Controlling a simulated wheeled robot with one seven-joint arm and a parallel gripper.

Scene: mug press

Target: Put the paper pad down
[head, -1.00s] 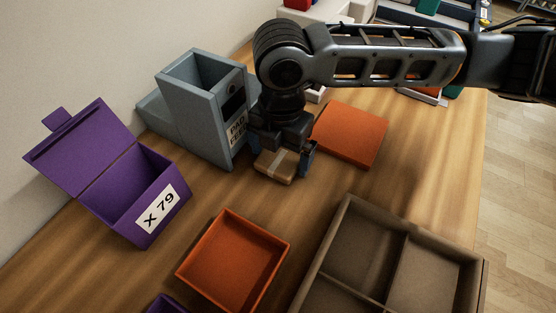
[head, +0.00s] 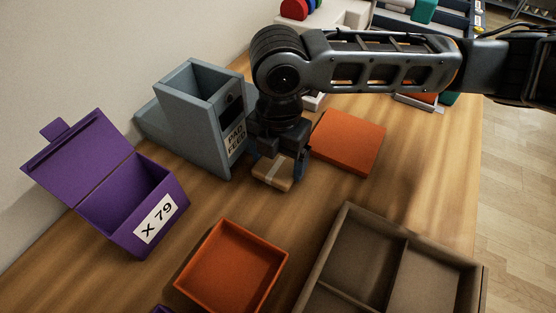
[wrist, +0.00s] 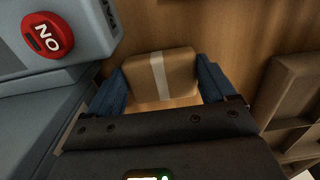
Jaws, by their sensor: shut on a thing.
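The paper pad (head: 272,174) is a small tan block with a pale band around its middle. My gripper (head: 278,168) is shut on it, low over the wooden table, just right of the grey pad feed box. In the wrist view the pad (wrist: 160,76) sits between the two blue fingers of my gripper (wrist: 162,88). I cannot tell whether the pad touches the table. The grey box labelled PAD FEED (head: 204,115) is open at the top; in the wrist view it shows a red NO disc (wrist: 47,37).
An orange flat block (head: 348,141) lies right of my gripper. An open purple box marked X 79 (head: 126,203) stands left. An orange tray (head: 270,300) and a brown divided tray (head: 340,221) lie in front. Bare table lies between the pad and these trays.

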